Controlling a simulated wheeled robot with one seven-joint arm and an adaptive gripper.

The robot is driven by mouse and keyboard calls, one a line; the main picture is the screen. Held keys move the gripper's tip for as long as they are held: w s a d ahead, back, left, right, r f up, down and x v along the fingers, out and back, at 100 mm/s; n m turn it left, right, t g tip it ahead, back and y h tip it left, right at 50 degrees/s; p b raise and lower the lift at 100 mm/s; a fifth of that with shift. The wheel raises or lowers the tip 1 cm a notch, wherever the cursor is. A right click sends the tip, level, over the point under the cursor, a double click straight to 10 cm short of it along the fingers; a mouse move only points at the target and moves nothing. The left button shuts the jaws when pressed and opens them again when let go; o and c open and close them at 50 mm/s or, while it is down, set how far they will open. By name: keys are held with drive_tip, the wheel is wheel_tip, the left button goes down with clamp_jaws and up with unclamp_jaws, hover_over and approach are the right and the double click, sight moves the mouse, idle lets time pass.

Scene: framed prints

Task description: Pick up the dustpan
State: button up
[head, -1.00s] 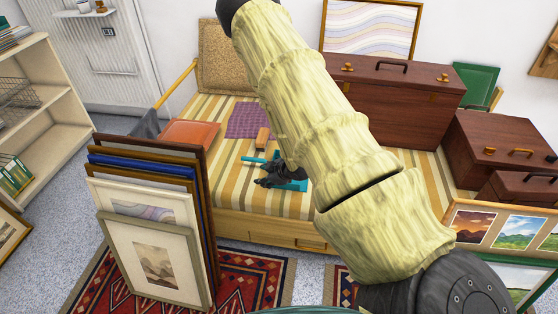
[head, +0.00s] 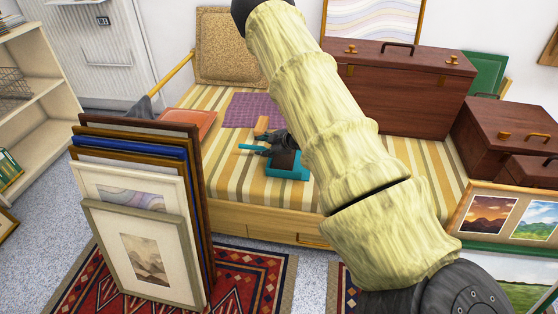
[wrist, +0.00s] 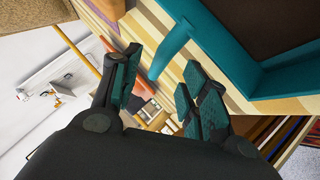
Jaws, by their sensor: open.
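The teal dustpan (head: 292,174) lies on the striped bench cover, its pan dark brown inside and its handle (head: 252,148) pointing left. In the wrist view the teal pan (wrist: 268,82) fills the upper right, with the handle (wrist: 170,52) sticking out between and beyond my fingertips. My gripper (head: 276,142) is open and empty, close over the dustpan beside its handle. In the wrist view my gripper (wrist: 160,75) has its two dark teal-padded fingers spread. I cannot tell whether a finger touches the handle. My pale arm hides part of the bench to the right.
A small wooden block-like item (head: 261,125) lies just behind the dustpan, near a purple cloth (head: 250,108). Stacked framed prints (head: 150,235) stand in front of the bench at left. A large brown case (head: 405,90) stands at the back right. The bench's front left is clear.

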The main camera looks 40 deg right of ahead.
sight(257, 147)
drive_tip(key=shift+b+x, duration=0.9)
drive_tip(key=shift+x, duration=2.35)
drive_tip(key=shift+a, duration=0.15)
clamp_jaws()
